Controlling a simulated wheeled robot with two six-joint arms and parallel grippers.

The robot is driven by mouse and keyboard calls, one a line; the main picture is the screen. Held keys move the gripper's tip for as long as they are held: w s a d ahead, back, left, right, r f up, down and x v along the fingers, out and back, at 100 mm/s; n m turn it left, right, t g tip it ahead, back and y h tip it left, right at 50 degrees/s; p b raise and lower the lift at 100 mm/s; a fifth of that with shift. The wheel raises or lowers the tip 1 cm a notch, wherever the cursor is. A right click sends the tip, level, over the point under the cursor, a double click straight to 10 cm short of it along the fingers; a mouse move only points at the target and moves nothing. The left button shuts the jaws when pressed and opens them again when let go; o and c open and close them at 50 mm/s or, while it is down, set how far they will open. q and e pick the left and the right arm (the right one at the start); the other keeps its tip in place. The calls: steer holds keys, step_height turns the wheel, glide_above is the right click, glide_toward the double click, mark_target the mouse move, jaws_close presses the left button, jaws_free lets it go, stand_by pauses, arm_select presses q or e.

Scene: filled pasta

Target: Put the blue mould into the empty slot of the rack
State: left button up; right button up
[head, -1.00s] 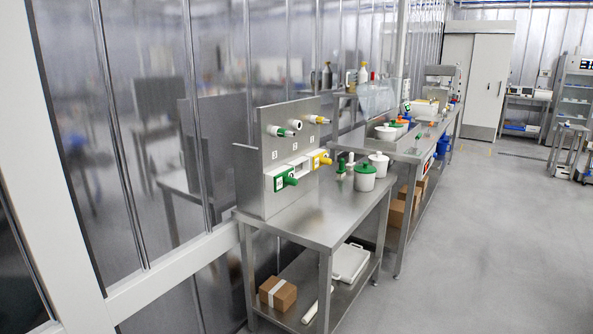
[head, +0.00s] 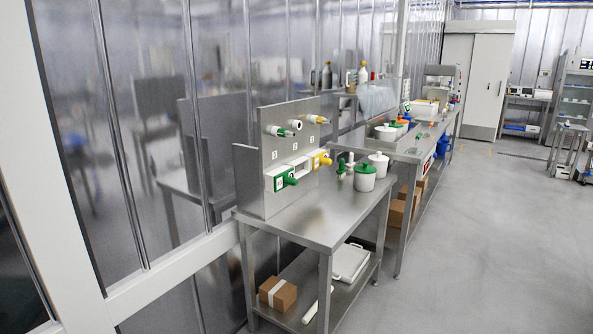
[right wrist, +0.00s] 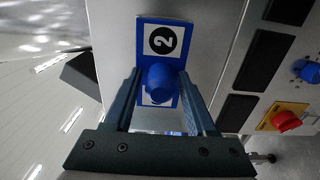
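The blue mould (right wrist: 141,60) is a flat blue plate with a white label reading 2 and a round blue knob (right wrist: 161,83). My right gripper (right wrist: 160,82) has its fingers close on both sides of the knob and appears shut on it. The exact contact is hard to see. The steel rack (head: 250,198) stands on the near table in the head view. A green mould (head: 281,179) sits in its left slot and a yellow mould (head: 321,160) in its right slot. The slot (head: 299,170) between them is empty. My left gripper is out of view.
White pots with a green lid (head: 366,171) and a white lid (head: 379,163) stand right of the rack. The near table top (head: 325,227) is clear in front. A panel in the right wrist view has a red knob (right wrist: 286,120) and a blue knob (right wrist: 306,70).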

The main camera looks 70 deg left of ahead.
jaws_close()
steer(key=shift+v, duration=0.8)
stand_by(1.0)
steer(key=v, duration=0.6)
stand_by(1.2)
steer(key=shift+s+a, duration=0.1)
